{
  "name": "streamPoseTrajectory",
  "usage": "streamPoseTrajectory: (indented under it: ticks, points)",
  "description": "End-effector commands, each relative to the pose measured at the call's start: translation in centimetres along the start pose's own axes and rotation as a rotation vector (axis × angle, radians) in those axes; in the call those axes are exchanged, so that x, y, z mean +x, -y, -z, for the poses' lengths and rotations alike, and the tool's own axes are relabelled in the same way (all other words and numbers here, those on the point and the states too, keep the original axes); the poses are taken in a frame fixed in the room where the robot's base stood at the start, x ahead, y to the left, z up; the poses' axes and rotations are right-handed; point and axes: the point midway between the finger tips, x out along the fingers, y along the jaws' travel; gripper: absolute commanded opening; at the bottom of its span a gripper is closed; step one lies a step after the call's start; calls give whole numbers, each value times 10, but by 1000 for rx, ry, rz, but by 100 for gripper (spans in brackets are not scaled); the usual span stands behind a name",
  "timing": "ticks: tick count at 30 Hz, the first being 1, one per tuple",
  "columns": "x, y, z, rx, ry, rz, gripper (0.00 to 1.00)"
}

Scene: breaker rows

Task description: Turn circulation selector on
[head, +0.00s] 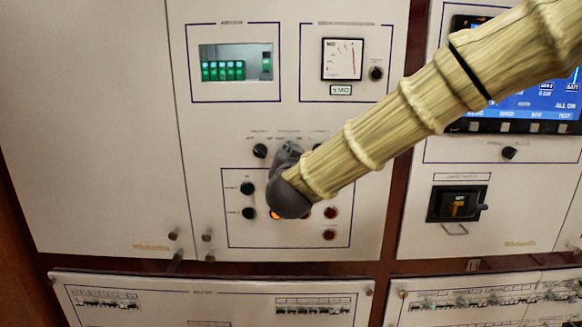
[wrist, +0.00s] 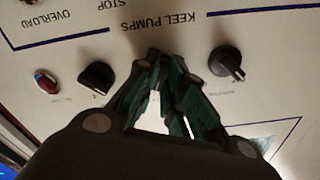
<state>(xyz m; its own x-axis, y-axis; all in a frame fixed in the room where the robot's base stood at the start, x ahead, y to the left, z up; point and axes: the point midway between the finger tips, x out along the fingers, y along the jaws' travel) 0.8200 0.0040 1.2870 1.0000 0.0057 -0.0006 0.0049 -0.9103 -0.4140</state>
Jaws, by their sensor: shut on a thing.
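My gripper (wrist: 163,68) is at the row of black selectors above the keel pumps box. Its fingers are closed in over the middle selector's place, between two visible black knobs. The selector there is hidden by the fingers, so its pointer direction does not show. In the head view my gripper (head: 288,152) covers the same spot on the white panel. The label of the circulation selector cannot be read in either view.
One black knob (wrist: 226,62) is right of the fingers in the wrist view, another (wrist: 97,76) left, with a red indicator (wrist: 46,80) beyond. Green buttons (head: 247,188) and red buttons (head: 330,212) sit below in the head view. My arm crosses the panel's right side.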

Motion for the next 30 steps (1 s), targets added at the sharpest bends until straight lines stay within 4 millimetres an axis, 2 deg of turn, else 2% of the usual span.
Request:
streamPoseTrajectory:
  ticks: [13, 30]
  points:
    - [0, -2, -1, 297, -2, -1, 0]
    - [0, -1, 1, 376, -2, -1, 0]
